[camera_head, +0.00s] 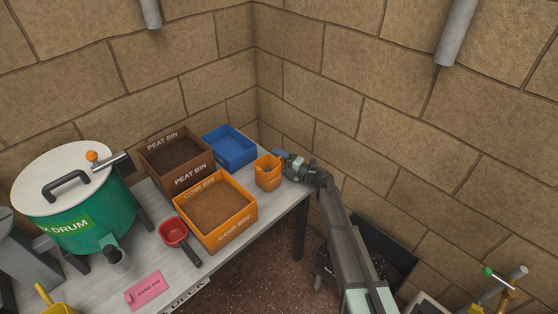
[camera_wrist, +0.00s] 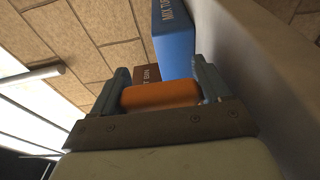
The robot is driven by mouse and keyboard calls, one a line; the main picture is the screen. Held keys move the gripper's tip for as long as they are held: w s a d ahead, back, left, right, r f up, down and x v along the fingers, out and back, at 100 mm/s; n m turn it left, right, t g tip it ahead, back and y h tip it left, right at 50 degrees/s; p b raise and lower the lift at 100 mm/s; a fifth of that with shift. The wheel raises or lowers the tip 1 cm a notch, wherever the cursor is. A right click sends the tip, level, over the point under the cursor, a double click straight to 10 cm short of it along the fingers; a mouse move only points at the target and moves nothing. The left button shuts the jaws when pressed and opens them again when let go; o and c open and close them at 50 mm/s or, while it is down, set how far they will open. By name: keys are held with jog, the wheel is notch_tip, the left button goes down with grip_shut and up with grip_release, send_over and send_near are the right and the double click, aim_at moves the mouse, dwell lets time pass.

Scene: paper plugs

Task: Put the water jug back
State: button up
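The water jug is an orange jug (camera_head: 268,172) at the right end of the bench, in front of the blue tub. It looks upright; I cannot tell if it touches the bench top. My gripper (camera_head: 283,159) reaches it from the right. In the wrist view an orange part of the jug (camera_wrist: 160,94) fills the space between the two fingers of my gripper (camera_wrist: 162,88), which look closed against its sides. The lower jug is hidden there.
The blue tub (camera_head: 229,147), brown peat bin (camera_head: 176,160) and orange coir bin (camera_head: 214,238) stand left of the jug. A red scoop (camera_head: 174,231), pink sand bin card (camera_head: 146,290) and green drum (camera_head: 85,215) are farther left. The wall (camera_head: 380,120) is close behind. A black container (camera_head: 385,250) is below right.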

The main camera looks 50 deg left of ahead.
jog(key=o, duration=0.4)
jog(key=shift+o, duration=0.2)
jog(key=shift+r, duration=0.1)
jog(key=shift+d, duration=0.15)
jog(key=v, duration=1.1)
jog(key=shift+w+d, duration=0.1)
jog(key=shift+d, duration=0.25)
